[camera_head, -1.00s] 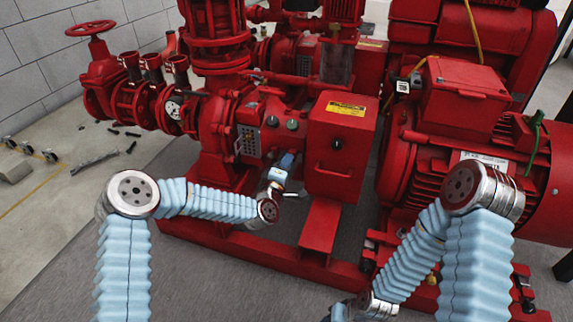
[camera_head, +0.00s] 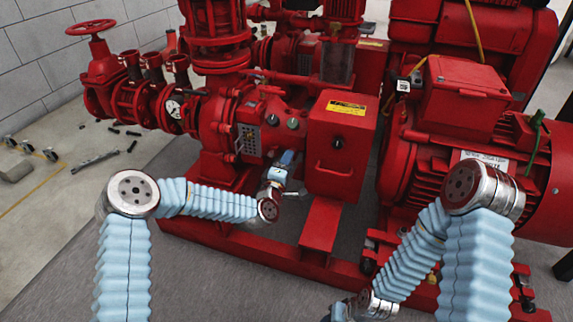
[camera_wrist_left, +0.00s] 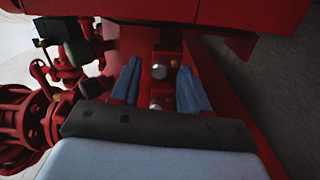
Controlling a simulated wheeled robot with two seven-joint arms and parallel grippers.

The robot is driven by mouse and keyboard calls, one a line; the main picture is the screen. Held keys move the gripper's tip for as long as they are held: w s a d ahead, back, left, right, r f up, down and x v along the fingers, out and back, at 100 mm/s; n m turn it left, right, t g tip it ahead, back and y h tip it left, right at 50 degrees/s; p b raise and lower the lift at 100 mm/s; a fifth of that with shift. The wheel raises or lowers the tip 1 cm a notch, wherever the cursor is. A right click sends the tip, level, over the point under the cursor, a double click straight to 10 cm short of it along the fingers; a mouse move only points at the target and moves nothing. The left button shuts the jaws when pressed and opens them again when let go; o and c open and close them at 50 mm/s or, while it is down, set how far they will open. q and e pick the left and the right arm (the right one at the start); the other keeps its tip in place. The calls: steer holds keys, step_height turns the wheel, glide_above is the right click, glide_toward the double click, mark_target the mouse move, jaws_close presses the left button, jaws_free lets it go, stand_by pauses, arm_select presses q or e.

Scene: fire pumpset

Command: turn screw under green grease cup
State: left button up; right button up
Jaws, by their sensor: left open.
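My left gripper (camera_head: 287,159) reaches up under the pump housing, left of the red control box. In the left wrist view its two blue fingers (camera_wrist_left: 159,84) are apart, so it is open. Between and beyond them is a small round silver screw-like part (camera_wrist_left: 158,71), with another pale round part (camera_wrist_left: 156,100) nearer. I cannot tell whether a finger touches either. A dull green cup-like cylinder (camera_wrist_left: 77,51) stands left of the fingers in that view; I cannot be sure it is the grease cup.
The red control box (camera_head: 340,146) with a handle stands right of my left gripper. The red base frame (camera_head: 320,225) lies below. A large red motor (camera_head: 455,145) stands at right. A wrench (camera_head: 95,160) and bolts lie on the floor at left.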

arm_select(q)
steer(key=shift+s, duration=0.1)
steer(key=p+v, duration=0.1)
steer(key=v, duration=1.2)
steer(key=shift+s+p, duration=0.3)
steer(key=shift+p, duration=0.05)
steer(key=shift+a, duration=0.15)
